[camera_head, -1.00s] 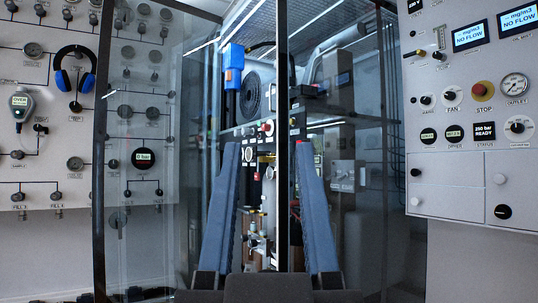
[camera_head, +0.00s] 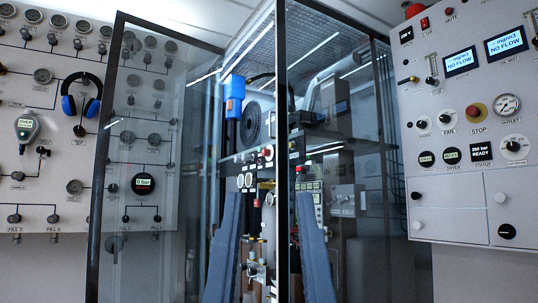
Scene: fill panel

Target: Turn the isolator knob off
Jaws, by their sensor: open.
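The right control panel (camera_head: 440,200) carries a round white dial with a black knob (camera_head: 516,146) at its right edge. The small label under this knob is too blurred to read, so I cannot tell surely that it is the isolator. My gripper (camera_head: 268,194) is at the bottom centre, its two blue-grey fingers pointing up and spread apart with nothing between them. It is well to the left of the right panel and touches no knob.
A dark-framed glass enclosure (camera_head: 140,34) stands in the centre, with machinery behind it. A red stop button (camera_head: 479,111), a fan knob (camera_head: 446,116) and a black lower knob (camera_head: 506,231) are on the right panel. Blue headphones (camera_head: 81,96) hang at left.

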